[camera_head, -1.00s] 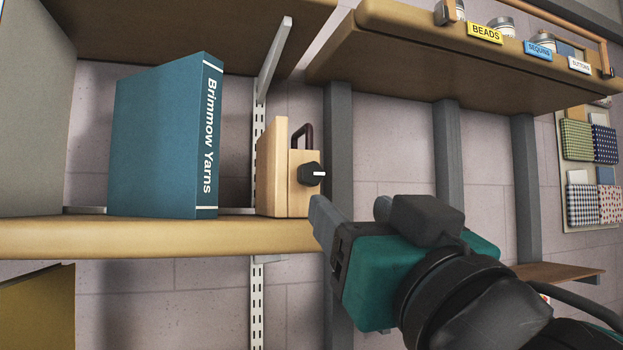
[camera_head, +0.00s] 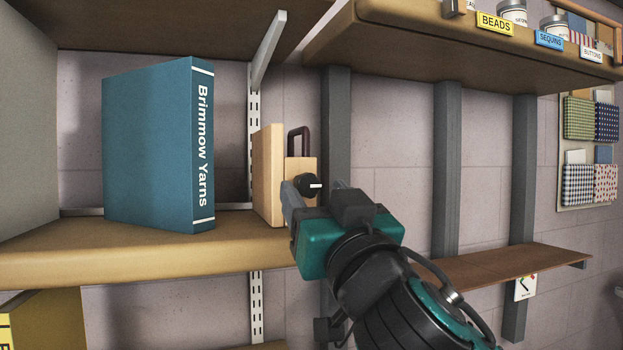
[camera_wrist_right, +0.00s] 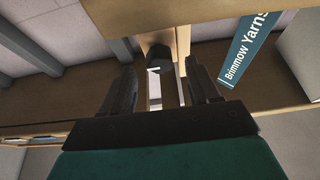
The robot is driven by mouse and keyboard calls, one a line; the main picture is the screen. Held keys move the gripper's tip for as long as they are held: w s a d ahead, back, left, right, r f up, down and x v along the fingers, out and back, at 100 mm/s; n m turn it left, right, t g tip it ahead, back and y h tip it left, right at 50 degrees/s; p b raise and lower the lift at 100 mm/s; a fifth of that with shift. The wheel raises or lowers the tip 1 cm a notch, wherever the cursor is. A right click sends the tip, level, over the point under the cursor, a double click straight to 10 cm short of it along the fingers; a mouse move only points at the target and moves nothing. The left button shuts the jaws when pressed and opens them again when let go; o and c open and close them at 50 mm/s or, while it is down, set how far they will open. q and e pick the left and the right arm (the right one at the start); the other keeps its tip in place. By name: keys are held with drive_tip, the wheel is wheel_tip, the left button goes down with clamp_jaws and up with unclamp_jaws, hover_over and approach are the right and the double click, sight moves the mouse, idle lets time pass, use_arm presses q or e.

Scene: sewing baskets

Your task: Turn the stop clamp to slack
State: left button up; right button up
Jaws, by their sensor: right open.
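The stop clamp's black knob (camera_head: 307,185) sits on the front of a pale wooden block (camera_head: 269,165) on the shelf, with a dark loop handle (camera_head: 299,140) behind it. The knob's white mark lies level and points right in the head view. My right gripper (camera_head: 315,192) is open, its fingers either side of the knob and partly hiding the block's lower front. In the right wrist view the knob (camera_wrist_right: 160,58) shows beyond and between the open fingers (camera_wrist_right: 161,72). I cannot tell whether either finger touches it. My left gripper is not in view.
A teal "Brimmow Yarns" binder (camera_head: 160,145) stands on the same shelf (camera_head: 150,251), left of the block. An upper shelf (camera_head: 420,55) with labelled jars overhangs to the right. A grey upright (camera_head: 335,115) stands close right of the block.

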sight(306, 185)
drive_tip(key=shift+x, duration=1.15)
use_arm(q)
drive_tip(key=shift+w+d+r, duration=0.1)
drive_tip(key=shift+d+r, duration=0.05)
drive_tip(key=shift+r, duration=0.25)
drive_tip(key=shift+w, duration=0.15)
use_arm(e)
drive_tip(key=shift+c, duration=0.3)
drive_tip(key=c, duration=1)
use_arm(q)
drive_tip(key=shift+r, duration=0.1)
use_arm(e)
drive_tip(key=shift+n, duration=0.3)
